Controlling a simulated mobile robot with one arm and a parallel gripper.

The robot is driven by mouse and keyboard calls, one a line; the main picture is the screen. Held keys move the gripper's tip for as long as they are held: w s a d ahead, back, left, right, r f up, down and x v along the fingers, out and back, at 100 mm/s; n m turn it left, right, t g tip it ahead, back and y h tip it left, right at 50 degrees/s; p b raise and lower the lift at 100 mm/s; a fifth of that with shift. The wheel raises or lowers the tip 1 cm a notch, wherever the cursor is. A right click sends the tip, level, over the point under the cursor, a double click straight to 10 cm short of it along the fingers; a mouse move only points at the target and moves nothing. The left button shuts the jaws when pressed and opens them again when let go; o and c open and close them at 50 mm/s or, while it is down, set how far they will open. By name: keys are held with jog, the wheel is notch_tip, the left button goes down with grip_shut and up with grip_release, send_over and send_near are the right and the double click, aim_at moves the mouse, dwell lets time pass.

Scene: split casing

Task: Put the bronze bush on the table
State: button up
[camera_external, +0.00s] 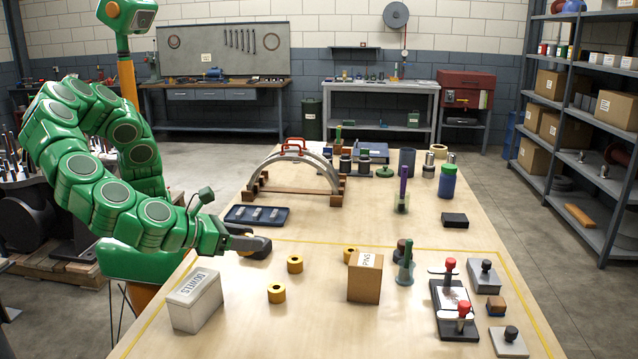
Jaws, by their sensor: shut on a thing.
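My gripper (262,246) is low over the left part of the table (330,325), at the end of my green arm. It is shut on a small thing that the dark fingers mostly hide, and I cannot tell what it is. All three are apart from my gripper.
A white box (195,300) stands at the left edge and a cardboard box (365,277) at centre. A blue tray (256,216) and an arched casing (303,170) are behind my gripper. A clamp fixture (455,310) is at right. The front middle is clear.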

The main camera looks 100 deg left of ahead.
jog(key=w+a+r+n+g+y, duration=0.1)
jog(key=w+a+n+g+y, duration=0.1)
jog(key=w+a, duration=2.2)
jog(key=a+n+g+y, duration=0.2)
jog(key=a+n, duration=0.1)
jog(key=a, duration=3.6)
send_over(395, 190)
jog(key=s+d, duration=0.1)
notch_tip(395, 190, down, 9)
jog(key=shift+s, duration=0.15)
jog(key=shift+w+a+f, duration=0.25)
jog(key=shift+w+f, duration=0.35)
jog(key=shift+f, duration=0.3)
jog(key=shift+w+f, duration=0.1)
jog(key=shift+f, duration=1.4)
jog(key=shift+f, duration=0.15)
